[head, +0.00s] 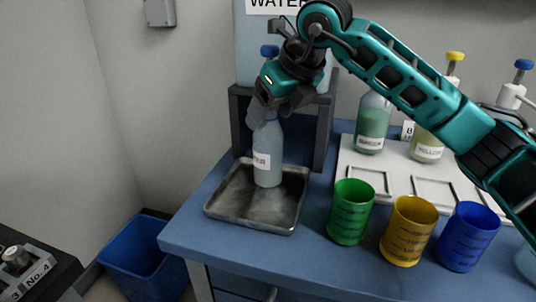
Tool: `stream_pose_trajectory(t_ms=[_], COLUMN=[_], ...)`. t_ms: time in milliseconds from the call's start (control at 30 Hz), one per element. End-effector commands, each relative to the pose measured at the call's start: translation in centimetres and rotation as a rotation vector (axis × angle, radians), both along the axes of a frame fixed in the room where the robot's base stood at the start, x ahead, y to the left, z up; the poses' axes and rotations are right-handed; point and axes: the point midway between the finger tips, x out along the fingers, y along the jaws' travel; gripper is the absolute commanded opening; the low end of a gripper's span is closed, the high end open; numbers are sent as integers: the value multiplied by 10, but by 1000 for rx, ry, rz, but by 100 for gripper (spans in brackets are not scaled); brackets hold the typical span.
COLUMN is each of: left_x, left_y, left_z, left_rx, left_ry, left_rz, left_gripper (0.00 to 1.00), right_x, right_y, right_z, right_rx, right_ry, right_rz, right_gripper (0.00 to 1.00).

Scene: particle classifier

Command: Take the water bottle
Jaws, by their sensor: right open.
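The water bottle (267,155) is a translucent pale bottle with a white label ending in "ER". It stands upright in a grey metal tray (251,213) at the left end of the blue table. My right gripper (262,108) reaches in from the right and is open at the top of the bottle. The gripper hides part of the bottle's neck, and I cannot tell whether the fingers touch it. My left gripper is not in view.
A large water container (262,55) stands behind on a dark stand (240,118). Green (350,212), yellow (408,229) and blue (467,237) cups stand right of the tray. Labelled bottles stand on a white rack (391,180). A blue bin (146,262) is on the floor.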

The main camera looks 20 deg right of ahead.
Motion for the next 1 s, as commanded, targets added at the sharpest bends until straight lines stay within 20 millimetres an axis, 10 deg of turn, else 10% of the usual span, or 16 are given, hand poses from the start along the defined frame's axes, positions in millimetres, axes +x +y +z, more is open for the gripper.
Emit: stream_pose_trajectory(t_ms=[1000], left_x=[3], left_y=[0], left_z=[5], left_rx=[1], left_ry=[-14], left_rz=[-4], left_gripper=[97], right_x=[0], right_y=[0], right_z=[1], right_rx=[0], right_ry=[-1], right_rz=[0], right_gripper=[0])
